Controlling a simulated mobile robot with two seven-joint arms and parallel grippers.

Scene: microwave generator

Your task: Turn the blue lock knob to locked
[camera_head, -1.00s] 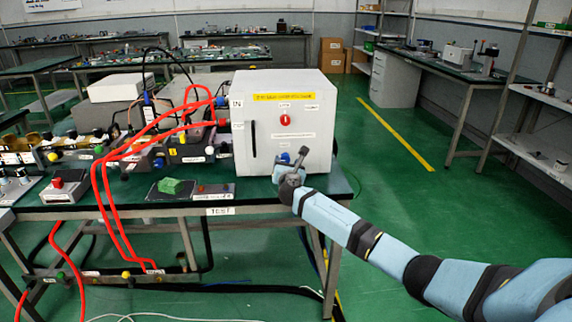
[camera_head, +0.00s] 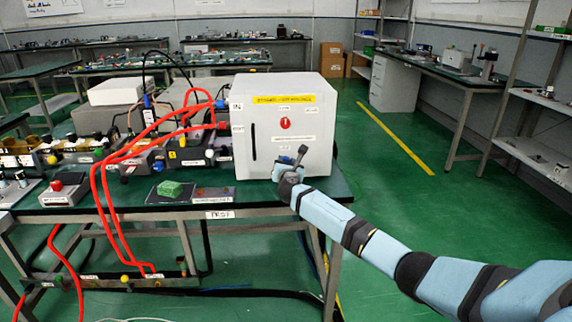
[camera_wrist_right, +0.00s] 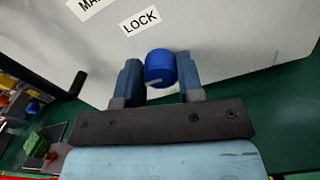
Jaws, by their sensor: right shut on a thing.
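The white box (camera_head: 315,150) stands at the right end of the bench, with a red knob (camera_head: 285,122) on its front. In the right wrist view the blue lock knob (camera_wrist_right: 160,68) sits below the LOCK label (camera_wrist_right: 141,20). A pale mark shows on the knob's lower left side. My right gripper (camera_wrist_right: 160,75) has its two blue fingers on either side of the knob and is shut on it. In the head view my right gripper (camera_head: 282,169) is at the box's lower front and hides the knob. My left gripper is not in view.
Red cables (camera_head: 105,185) loop from the box's left side down past the bench edge. A green block (camera_head: 171,188) on a dark pad lies left of the box.

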